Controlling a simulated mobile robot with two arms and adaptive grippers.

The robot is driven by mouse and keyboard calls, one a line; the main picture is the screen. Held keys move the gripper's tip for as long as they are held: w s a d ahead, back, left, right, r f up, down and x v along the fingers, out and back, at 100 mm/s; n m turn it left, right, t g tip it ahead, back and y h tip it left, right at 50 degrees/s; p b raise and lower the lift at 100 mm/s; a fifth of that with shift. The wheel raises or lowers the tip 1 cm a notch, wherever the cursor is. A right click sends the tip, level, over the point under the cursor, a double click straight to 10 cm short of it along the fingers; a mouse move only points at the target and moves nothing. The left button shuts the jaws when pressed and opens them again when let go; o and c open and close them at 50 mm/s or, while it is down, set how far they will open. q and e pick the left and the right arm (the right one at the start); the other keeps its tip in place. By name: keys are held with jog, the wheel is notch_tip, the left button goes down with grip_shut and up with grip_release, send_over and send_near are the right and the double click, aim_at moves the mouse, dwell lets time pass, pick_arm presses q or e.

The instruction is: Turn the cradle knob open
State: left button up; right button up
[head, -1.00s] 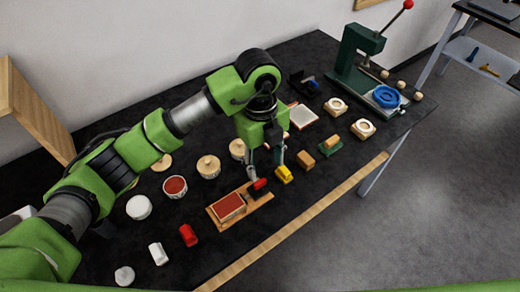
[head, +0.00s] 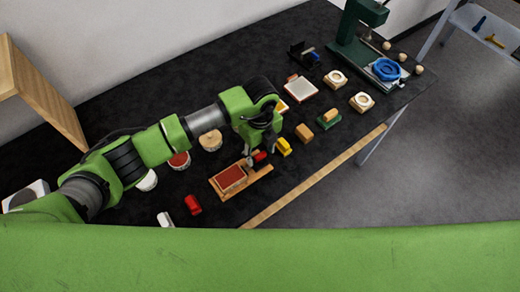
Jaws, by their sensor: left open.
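The cradle is a wooden board (head: 246,185) on the dark bench, carrying a red-topped block (head: 230,177). A small red and dark piece (head: 260,157) at its right end appears to be the knob. My left gripper (head: 261,153) points down right at this piece, its jaws open with a finger to either side. I cannot tell whether the fingers touch it. The gripper body and arm hide part of the area behind it. My right gripper is not in view.
A yellow piece (head: 284,147) stands close to the right of the gripper, with a tan block (head: 304,132) beyond. A red piece (head: 193,204) lies front left. A green press (head: 352,40) stands at the back right. A wooden strip (head: 315,176) edges the bench front.

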pick_arm(q)
jog(key=shift+f, duration=0.35)
jog(key=shift+w+f, duration=0.1)
jog(key=c, duration=1.1)
